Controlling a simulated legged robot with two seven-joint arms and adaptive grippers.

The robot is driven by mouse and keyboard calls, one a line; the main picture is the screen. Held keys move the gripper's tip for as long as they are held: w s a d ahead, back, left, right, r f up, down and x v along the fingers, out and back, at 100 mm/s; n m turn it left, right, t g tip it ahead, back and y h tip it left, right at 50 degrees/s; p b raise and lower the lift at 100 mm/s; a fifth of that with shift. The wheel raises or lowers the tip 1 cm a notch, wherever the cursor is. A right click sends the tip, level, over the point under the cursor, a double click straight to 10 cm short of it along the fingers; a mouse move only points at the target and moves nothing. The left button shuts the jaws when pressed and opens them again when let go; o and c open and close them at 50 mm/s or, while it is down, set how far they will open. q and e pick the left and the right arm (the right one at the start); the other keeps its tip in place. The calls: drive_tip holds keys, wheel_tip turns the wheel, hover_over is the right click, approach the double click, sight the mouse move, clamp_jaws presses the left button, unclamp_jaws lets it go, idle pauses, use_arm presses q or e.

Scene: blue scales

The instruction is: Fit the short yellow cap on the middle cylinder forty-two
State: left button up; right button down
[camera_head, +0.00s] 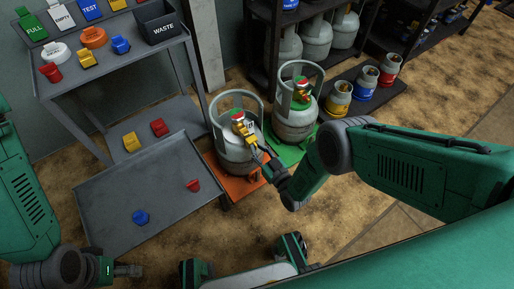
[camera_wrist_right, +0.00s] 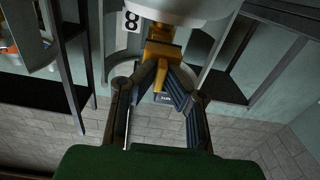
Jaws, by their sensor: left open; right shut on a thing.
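A grey gas cylinder (camera_head: 231,148) with a collar ring stands upright on an orange scale at the middle of the head view. Its brass valve has a red and white top (camera_head: 238,117). My right gripper (camera_head: 259,150) is at the collar opening, its fingers shut on a small yellow cap (camera_wrist_right: 161,76). In the right wrist view the cap is directly against or in front of the brass valve (camera_wrist_right: 161,50); I cannot tell whether it is seated. The collar carries a partly hidden number plate (camera_wrist_right: 131,21). My left gripper (camera_head: 128,270) is open and empty at the lower left.
A second cylinder (camera_head: 295,115) stands close by on a green scale. A grey cart (camera_head: 150,190) at the left holds yellow, red and blue caps, tags and a WASTE bin (camera_head: 157,27). Small cylinders (camera_head: 338,98) stand behind on a dark shelf.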

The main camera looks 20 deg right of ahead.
sight(252, 142)
drive_tip(key=shift+x, duration=1.75)
drive_tip(key=c, duration=1.6)
unclamp_jaws()
drive_tip(key=v, duration=1.2)
